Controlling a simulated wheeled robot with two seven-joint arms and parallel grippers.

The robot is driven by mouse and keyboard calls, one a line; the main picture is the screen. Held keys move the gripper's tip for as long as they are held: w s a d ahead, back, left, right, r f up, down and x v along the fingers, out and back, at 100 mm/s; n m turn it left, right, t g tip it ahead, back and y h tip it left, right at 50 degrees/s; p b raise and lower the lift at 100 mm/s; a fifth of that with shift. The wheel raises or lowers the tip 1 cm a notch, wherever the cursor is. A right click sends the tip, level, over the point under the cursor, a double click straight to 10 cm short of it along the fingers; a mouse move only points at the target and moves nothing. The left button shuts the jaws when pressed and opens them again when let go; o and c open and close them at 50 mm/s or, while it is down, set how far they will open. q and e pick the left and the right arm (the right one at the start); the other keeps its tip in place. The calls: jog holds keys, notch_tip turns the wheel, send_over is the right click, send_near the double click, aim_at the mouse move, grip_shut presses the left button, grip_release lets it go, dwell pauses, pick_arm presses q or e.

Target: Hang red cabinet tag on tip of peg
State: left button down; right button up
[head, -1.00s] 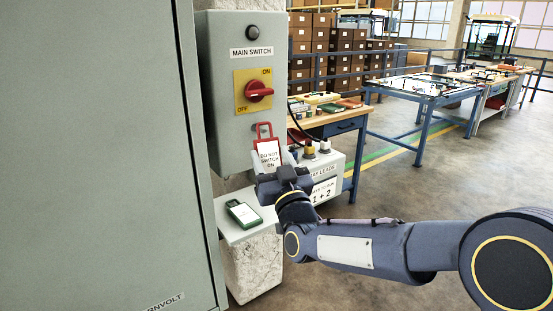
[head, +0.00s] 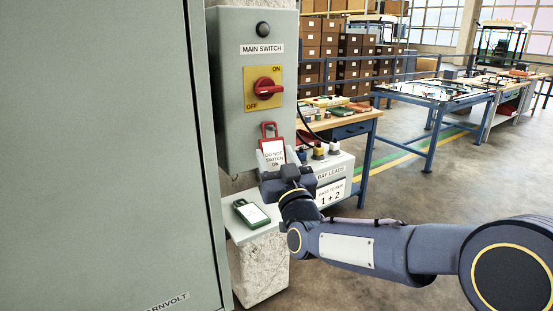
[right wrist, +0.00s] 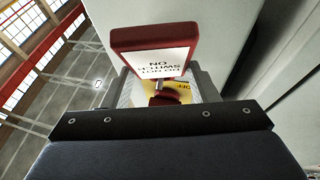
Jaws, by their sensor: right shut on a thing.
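The red tag (head: 273,150) has a white label reading "DO NOT SWITCH ON" and a red loop on top. My right gripper (head: 284,180) is shut on its lower part and holds it roughly upright, just below the red main switch (head: 268,87) in the head view. In the right wrist view the tag (right wrist: 153,40) appears upside down above the gripper (right wrist: 160,98), with part of the yellow switch plate (right wrist: 183,92) behind it. I cannot make out a peg in either view. My left gripper is not in view.
A grey switch box (head: 230,90) stands behind the tag, and a large grey cabinet (head: 110,150) fills the left. A green tag (head: 250,213) lies on a small ledge below. A grey box with leads (head: 333,180) stands to the right, by a wooden bench (head: 345,123).

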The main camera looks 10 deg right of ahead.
jog(key=o, duration=1.1)
jog(key=shift+c, duration=0.2)
jog(key=s+d+f+m+g+p, duration=0.1)
jog(key=s+f+g+p, duration=0.2)
jog(key=s, duration=0.9)
jog(key=s+d+f+m+g+y+p, duration=0.1)
jog(key=s+f+g+p, duration=0.3)
jog(key=s+g, duration=0.4)
jog(key=s+d+f+g+p, duration=0.3)
jog(key=s+f+g, duration=0.2)
jog(key=s, duration=1.1)
jog(key=shift+s+f+m+g+y, duration=0.15)
jog(key=shift+f+m+g+y, duration=0.15)
jog(key=shift+m+y, duration=0.1)
